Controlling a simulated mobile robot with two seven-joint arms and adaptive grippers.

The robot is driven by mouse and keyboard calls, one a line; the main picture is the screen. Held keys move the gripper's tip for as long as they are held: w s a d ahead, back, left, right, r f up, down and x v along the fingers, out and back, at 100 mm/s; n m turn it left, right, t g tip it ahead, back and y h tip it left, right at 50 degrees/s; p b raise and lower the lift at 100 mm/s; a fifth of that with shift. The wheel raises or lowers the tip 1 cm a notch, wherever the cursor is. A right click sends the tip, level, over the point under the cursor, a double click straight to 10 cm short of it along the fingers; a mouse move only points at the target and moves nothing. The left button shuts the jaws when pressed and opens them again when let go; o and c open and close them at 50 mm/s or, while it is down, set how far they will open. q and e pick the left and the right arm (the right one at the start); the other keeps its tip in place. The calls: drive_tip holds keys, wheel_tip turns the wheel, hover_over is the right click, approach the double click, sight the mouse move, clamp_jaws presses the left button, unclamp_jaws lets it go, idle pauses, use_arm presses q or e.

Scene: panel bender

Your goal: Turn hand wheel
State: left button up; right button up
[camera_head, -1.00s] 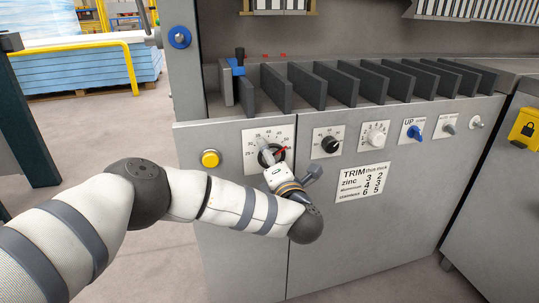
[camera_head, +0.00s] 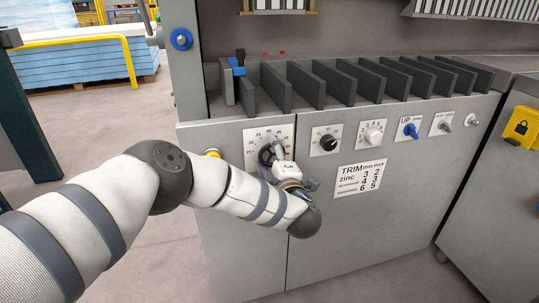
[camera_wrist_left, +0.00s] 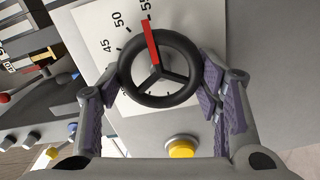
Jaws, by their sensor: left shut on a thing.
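The hand wheel (camera_wrist_left: 160,72) is a black three-spoked ring with a red pointer, in front of a white dial plate (camera_wrist_left: 95,30). In the left wrist view the pointer is near the 55 mark. In the head view the wheel (camera_head: 265,155) shows only in part, behind my left gripper (camera_head: 280,152). In the left wrist view the padded fingers of the left gripper (camera_wrist_left: 157,75) are on opposite sides of the wheel, shut on its rim. My right gripper is in neither view.
A yellow button (camera_wrist_left: 181,148) is close to the wheel, and my arm partly covers it in the head view. To the right are a black knob (camera_head: 328,142), a white knob (camera_head: 373,135) and a blue switch (camera_head: 411,130). Upright dark dividers (camera_head: 305,85) line the shelf above.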

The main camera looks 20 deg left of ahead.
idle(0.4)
use_arm(q)
drive_tip(key=o, duration=1.2)
drive_tip(key=shift+c, duration=0.2)
drive_tip(key=v, duration=1.2)
